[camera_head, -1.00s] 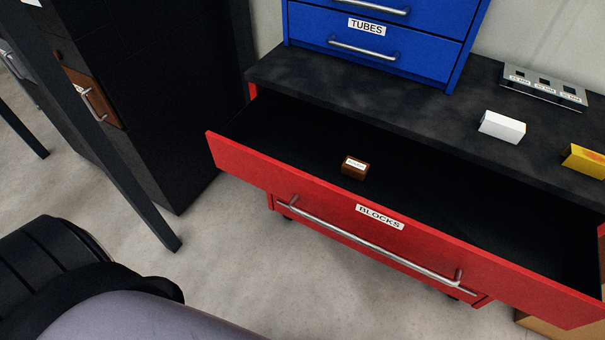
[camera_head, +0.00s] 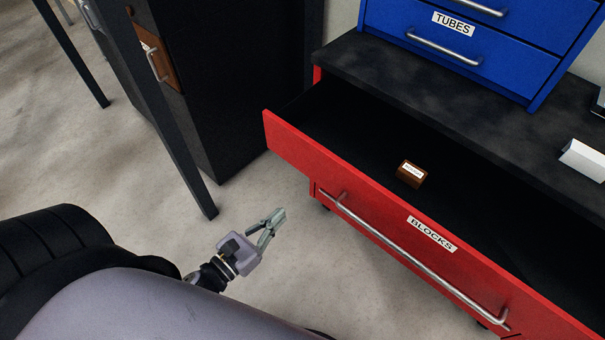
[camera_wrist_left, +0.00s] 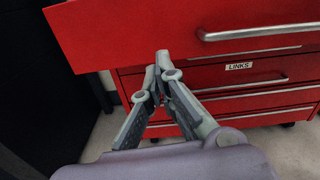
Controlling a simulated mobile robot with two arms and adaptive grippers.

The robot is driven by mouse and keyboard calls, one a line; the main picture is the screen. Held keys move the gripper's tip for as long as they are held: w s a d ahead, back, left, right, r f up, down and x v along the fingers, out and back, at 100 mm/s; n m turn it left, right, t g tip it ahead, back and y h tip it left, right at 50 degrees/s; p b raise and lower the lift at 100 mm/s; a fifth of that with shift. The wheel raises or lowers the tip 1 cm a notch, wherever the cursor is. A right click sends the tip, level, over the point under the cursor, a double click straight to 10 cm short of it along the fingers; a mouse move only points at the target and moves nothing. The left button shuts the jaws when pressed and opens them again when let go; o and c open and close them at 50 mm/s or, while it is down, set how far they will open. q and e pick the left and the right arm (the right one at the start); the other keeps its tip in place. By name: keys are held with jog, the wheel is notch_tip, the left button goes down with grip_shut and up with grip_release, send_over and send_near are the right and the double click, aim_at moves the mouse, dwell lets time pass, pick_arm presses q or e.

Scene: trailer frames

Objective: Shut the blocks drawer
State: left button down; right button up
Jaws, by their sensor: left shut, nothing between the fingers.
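The red blocks drawer (camera_head: 380,212) stands pulled out, its label and long metal handle (camera_head: 415,262) on the front. A small brown block (camera_head: 411,173) with a white label lies inside it. My left gripper (camera_head: 278,216) is shut and empty, in front of and to the left of the drawer front, apart from it in the head view. In the left wrist view the fingertips (camera_wrist_left: 163,62) show before the red drawer front (camera_wrist_left: 120,35) and its handle (camera_wrist_left: 255,33). My right gripper is not in view.
A red drawer labelled LINKS (camera_wrist_left: 235,85) sits below. Blue drawers labelled TUBES (camera_head: 450,50) and a white block (camera_head: 584,158) are on the black cabinet top (camera_head: 430,95). A dark cabinet (camera_head: 240,85) and table leg (camera_head: 175,130) stand left. Floor between is clear.

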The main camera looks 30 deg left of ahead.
pick_arm(q)
jog(key=r, duration=0.1)
jog(key=m+p, duration=0.1)
jog(key=p, duration=0.3)
send_near(322, 172)
jog(key=x, duration=0.6)
jog(key=shift+w+d+f, duration=0.1)
jog(key=shift+w+d, duration=0.1)
jog(key=shift+w, duration=0.4)
